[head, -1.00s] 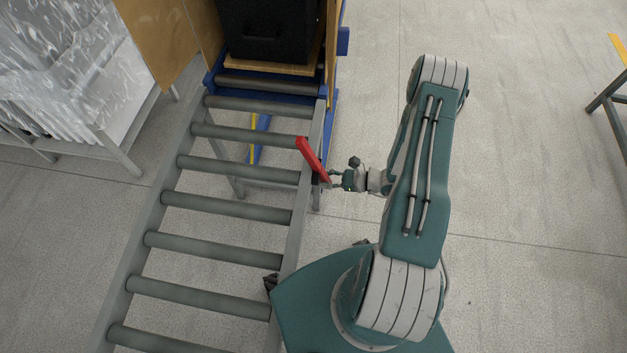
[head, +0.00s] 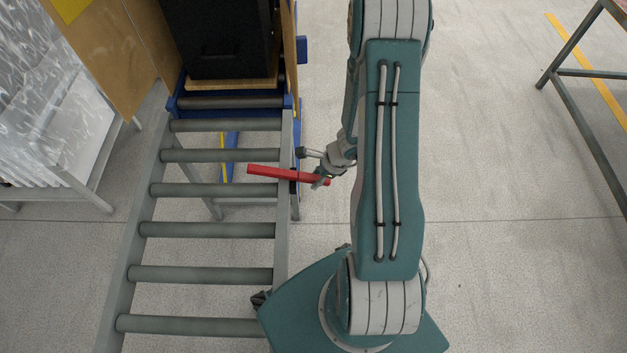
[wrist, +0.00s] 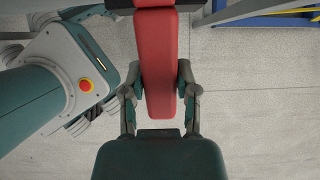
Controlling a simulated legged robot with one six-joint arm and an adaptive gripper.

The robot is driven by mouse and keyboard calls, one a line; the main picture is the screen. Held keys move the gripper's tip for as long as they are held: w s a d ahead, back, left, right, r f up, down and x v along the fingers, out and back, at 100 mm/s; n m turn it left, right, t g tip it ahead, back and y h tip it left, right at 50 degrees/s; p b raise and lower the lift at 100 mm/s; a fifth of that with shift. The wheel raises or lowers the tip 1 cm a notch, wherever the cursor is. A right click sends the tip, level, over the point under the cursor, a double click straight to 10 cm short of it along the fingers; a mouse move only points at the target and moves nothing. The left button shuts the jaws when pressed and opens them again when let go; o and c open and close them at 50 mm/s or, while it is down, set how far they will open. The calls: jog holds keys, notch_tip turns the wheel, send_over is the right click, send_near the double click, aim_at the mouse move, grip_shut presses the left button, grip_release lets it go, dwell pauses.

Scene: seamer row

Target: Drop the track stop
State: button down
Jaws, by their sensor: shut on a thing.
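The track stop is a red bar (head: 268,171) at the right side rail of the roller track (head: 283,215). Its left part reaches over the rollers, and it slants only slightly in the head view. Its right end sticks out past the rail. My gripper (head: 320,177) is shut on that outer end, to the right of the rail. In the wrist view the red bar (wrist: 158,65) runs between the two fingers (wrist: 158,92), with a finger on each side. A dark bracket (wrist: 150,4) crosses the bar at the top.
A black bin (head: 218,40) stands on a wooden board at the track's far end, on a blue frame (head: 297,104). A rack with clear-wrapped goods (head: 35,110) stands at the left. A table leg (head: 575,60) shows at upper right. The floor right of my arm is clear.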

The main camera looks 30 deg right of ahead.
jog(key=shift+w+d+r+g+h, duration=0.1)
jog(key=shift+r+g+h, duration=0.7)
jog(key=shift+h, duration=0.4)
jog(key=shift+r+h, duration=0.25)
jog(key=shift+h, duration=0.05)
jog(key=shift+c, duration=1.8)
grip_release()
jog(key=shift+w, duration=0.1)
notch_tip(320, 180, up, 12)
jog(key=s+d, duration=0.1)
jog(key=shift+d+f, duration=0.15)
jog(key=shift+d, duration=0.1)
